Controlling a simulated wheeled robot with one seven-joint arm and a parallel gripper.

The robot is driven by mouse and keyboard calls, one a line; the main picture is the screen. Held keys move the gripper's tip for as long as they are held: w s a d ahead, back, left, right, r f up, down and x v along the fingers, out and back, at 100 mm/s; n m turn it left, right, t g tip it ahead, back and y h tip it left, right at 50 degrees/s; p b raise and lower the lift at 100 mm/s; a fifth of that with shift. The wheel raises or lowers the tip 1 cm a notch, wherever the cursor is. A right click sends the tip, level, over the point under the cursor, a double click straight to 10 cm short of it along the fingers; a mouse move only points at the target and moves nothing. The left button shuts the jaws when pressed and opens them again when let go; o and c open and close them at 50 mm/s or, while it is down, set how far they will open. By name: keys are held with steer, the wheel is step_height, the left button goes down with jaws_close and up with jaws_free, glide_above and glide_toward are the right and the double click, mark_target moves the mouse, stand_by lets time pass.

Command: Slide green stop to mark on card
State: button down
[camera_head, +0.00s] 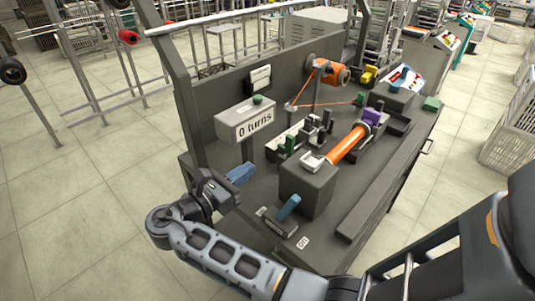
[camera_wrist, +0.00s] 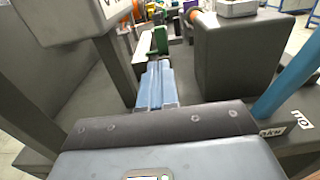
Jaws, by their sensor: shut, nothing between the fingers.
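The green stop (camera_head: 290,143) is a small upright block on the bench, on the near side of a row of dark blocks. In the wrist view the green stop (camera_wrist: 144,46) stands just beyond my fingertips. A white card (camera_head: 275,142) lies beside it, partly hidden by the stop; its mark is too small to make out. My gripper (camera_head: 240,173) has blue fingers, shut and empty, left of the dark motor block and short of the stop. In the wrist view my gripper (camera_wrist: 155,82) points forward toward the stop, apart from it.
The grey "0 turns" counter (camera_head: 246,120) stands behind and left of my gripper. The dark block (camera_head: 308,190) with the orange spindle (camera_head: 348,146) stands to the right. A blue lever (camera_head: 288,208) rises in front of it. An orange thread runs above the far blocks.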

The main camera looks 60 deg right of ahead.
mark_target(288, 141)
steer(key=p+x, duration=0.1)
steer(key=x, duration=1.2)
steer(key=shift+d, duration=0.1)
